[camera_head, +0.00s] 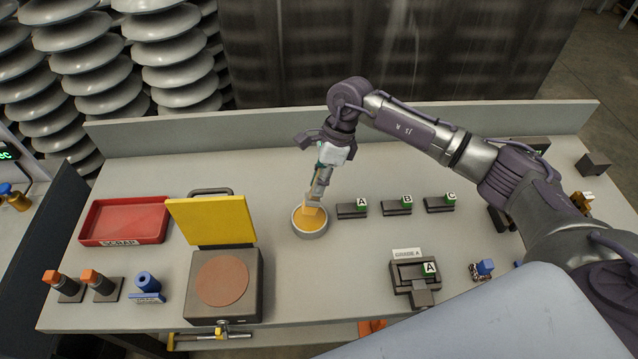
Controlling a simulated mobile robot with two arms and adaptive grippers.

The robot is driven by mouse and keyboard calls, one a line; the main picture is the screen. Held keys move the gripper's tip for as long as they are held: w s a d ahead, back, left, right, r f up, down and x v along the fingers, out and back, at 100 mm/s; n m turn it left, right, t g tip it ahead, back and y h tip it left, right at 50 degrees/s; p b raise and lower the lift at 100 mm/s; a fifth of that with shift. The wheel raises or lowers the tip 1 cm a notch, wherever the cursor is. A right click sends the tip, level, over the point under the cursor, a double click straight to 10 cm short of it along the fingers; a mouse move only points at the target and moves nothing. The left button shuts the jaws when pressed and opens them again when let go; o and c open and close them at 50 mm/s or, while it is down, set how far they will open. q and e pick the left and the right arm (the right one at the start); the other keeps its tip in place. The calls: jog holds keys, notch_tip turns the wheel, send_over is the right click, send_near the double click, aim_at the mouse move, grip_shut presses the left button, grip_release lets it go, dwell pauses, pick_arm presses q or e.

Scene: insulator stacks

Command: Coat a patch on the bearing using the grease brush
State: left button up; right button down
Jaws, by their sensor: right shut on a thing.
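My right gripper (318,191) points down over a round grey pot (311,235) of orange-yellow grease. It is shut on the grease brush (312,209), whose tan lower part reaches into the pot; whether it touches the grease is hard to tell. A grey block (222,304) with a round copper-brown pad (222,279) on top and a raised yellow lid (213,221) stands to the left of the pot. I cannot tell which part here is the bearing. My left gripper is out of view.
A red scrap tray (124,242) lies at the left. Orange-capped bottles (93,279) and a blue spool (147,282) stand at front left. Dark blocks labelled A (351,211), B (397,208) and C (440,204) sit right of the pot. A labelled fixture (415,283) lies nearer.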

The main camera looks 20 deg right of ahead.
aim_at(319, 169)
jog(key=shift+r+p, duration=0.85)
jog(key=shift+r, duration=1.4)
